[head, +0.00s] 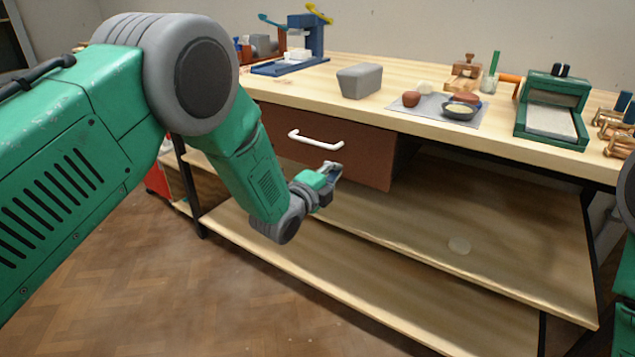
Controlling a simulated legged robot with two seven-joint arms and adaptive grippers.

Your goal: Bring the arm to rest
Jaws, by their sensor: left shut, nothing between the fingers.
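My left arm comes in from the left, green with grey joints, bent at the elbow. My left gripper (333,170) is shut and empty. In the picture it lies just below the white handle of the brown drawer (360,160), in front of the workbench. I cannot tell the exact gap between gripper and drawer. The drawer front looks closed or nearly so under the bench top. At the right edge only a piece of my right arm shows; its gripper is not in view.
The workbench top (420,118) holds a grey block (359,80), a grey mat (395,106) with small lumps and a dark bowl (461,109), a green tray-like device (551,112) and a blue stand (290,67). The lower shelf (400,222) is mostly bare. Wooden floor (190,290) is free in front.

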